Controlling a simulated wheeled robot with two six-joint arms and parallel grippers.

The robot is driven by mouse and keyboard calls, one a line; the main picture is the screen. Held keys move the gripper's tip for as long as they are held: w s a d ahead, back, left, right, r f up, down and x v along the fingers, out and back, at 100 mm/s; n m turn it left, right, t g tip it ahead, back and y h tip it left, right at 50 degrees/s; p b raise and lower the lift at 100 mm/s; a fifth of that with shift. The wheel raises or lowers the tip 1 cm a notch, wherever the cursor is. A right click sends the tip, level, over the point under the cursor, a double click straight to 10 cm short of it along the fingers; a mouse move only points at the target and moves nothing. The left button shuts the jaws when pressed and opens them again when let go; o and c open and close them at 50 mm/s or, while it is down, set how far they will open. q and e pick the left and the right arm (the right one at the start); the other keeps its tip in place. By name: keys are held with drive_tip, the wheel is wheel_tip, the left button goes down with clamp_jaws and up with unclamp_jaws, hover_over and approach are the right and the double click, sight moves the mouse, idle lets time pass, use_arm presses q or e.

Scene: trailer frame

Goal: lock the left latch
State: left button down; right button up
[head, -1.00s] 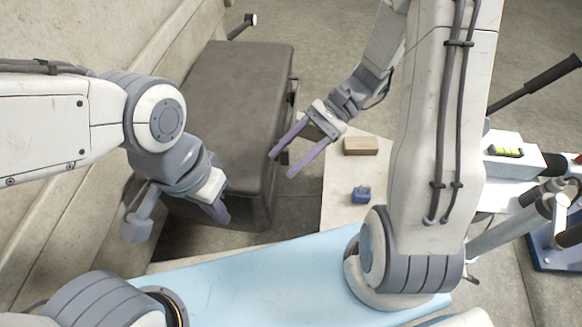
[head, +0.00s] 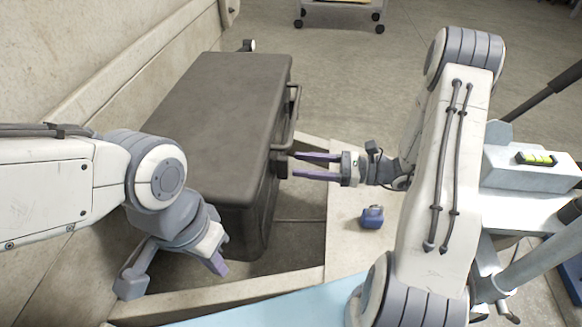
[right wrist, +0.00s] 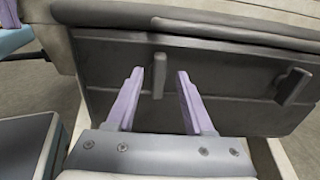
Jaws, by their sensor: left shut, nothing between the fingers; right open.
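A dark grey case (head: 215,120) with its lid down stands by the wall. Its front side faces right in the head view. A small upright latch (head: 281,165) sits on that front, at the end nearer me; it also shows in the right wrist view (right wrist: 158,76). My right gripper (head: 296,165) is open, its purple fingers pointing at this latch. In the right wrist view the latch appears between the fingertips (right wrist: 160,75); I cannot tell whether they reach around it. My left gripper (head: 219,264) is shut and empty, low beside the case's near end.
A handle (head: 294,118) sticks out from the case front beyond the latch. A tilted dark piece (right wrist: 294,86) shows further right in the right wrist view. A blue object (head: 371,217) lies on the pale board (head: 345,250) below my right arm. A cart (head: 342,8) stands far back.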

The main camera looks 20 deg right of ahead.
sight(280, 168)
drive_tip(key=x, duration=0.3)
drive_tip(key=shift+w+a+b, duration=0.1)
drive_tip(key=shift+a+b, duration=0.2)
drive_tip(key=shift+b, duration=0.05)
clamp_jaws()
